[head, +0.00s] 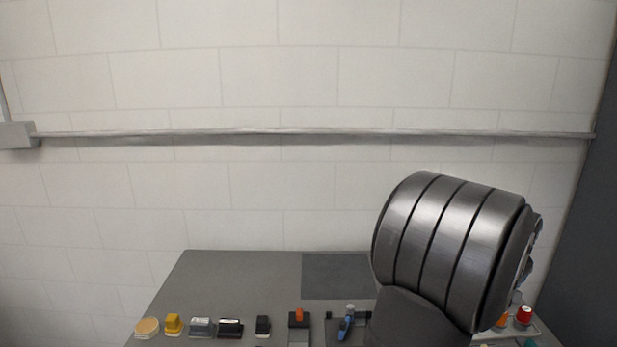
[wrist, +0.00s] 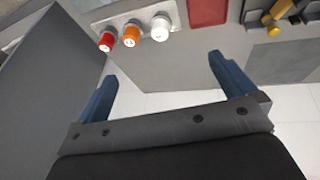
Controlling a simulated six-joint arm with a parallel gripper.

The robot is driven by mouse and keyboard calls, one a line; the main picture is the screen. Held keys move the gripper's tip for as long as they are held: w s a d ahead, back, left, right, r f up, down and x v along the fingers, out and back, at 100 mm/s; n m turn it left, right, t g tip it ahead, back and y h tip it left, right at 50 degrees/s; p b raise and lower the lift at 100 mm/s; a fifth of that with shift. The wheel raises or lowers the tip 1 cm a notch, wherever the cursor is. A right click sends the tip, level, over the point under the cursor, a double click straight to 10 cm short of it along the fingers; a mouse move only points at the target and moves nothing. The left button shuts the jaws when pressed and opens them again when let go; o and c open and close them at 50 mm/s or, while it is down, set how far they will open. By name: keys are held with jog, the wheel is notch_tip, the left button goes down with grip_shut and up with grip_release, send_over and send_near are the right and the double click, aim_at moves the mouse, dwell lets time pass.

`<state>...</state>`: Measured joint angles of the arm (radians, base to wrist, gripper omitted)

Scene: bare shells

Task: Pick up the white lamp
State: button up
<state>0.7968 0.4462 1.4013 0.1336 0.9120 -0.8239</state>
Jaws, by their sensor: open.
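The white lamp (wrist: 160,30) stands in a pale tray (wrist: 180,12) in the wrist view, at the right end of a row with an orange lamp (wrist: 130,36) and a red lamp (wrist: 106,41). My gripper (wrist: 162,68) is open and empty, with its two blue fingers spread wide. In the wrist picture the white lamp appears beyond the fingertips, between their lines and apart from both. In the head view the orange lamp (head: 502,321) and red lamp (head: 524,315) show at the right; I cannot make out the white lamp there, and my arm covers much of that area.
A red tray (wrist: 208,12) lies right of the lamps, and a yellow-handled tool (wrist: 280,12) sits in a dark holder farther right. A grey panel (wrist: 60,75) rises at left. Several small items, including a round tan piece (head: 147,326), line the grey table (head: 235,275).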

jog(key=c, duration=0.6)
jog(key=w+d+f+m+g+y, duration=0.1)
jog(key=w+d+m+g, duration=0.15)
jog(key=w+m, duration=0.4)
jog(key=f, duration=0.4)
jog(key=f+m, duration=0.1)
jog(key=f, duration=0.3)
jog(key=f+m, duration=0.1)
jog(key=f, duration=0.3)
jog(key=shift+d, duration=0.3)
jog(key=shift+w+d+f, duration=0.15)
jog(key=shift+f, duration=0.7)
jog(key=shift+w+d+f, duration=0.2)
jog(key=shift+f, duration=0.7)
jog(key=shift+w+d+f, duration=0.15)
jog(key=shift+f, duration=0.7)
jog(key=shift+c, duration=0.3)
